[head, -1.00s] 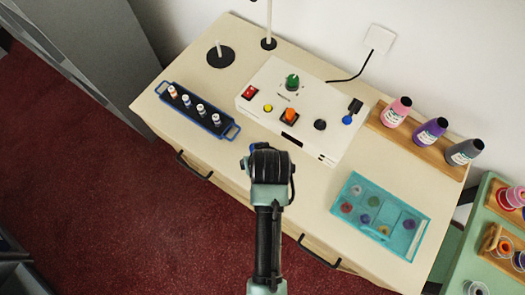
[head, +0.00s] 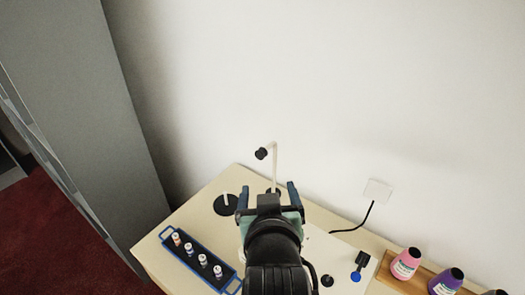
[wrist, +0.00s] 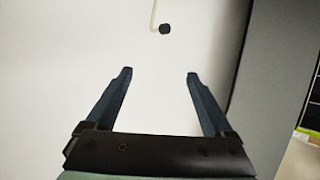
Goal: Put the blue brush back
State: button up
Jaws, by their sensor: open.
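I cannot make out a blue brush for certain in either view. My gripper (head: 268,192) is open and empty, raised over the counter in the head view. Its two dark blue fingers also show wide apart in the wrist view (wrist: 160,73), with only pale wall between them. A thin white pole with a bent top and a black end (head: 261,153) stands behind the gripper; that black end also shows beyond the fingertips in the wrist view (wrist: 165,28). My arm hides much of the white control box (head: 319,248).
A blue-edged rack (head: 228,283) with several small vials lies at the counter's left. A black disc with a short white peg (head: 226,205) is behind it. Pink (head: 405,264) and purple (head: 446,283) bottles stand right. A grey cabinet (head: 95,110) rises at left.

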notch_tip(320, 180, up, 19)
jog(key=t, duration=0.6)
jog(key=s+r+t, duration=0.4)
jog(key=s+r, duration=0.1)
jog(key=r, duration=0.5)
jog(key=s+a+r+m+t, duration=0.1)
jog(key=s+r+t, duration=0.3)
jog(key=r, duration=0.6)
jog(key=shift+s+r+b, duration=0.3)
jog(key=shift+s+b, duration=0.15)
jog(key=shift+s, duration=0.8)
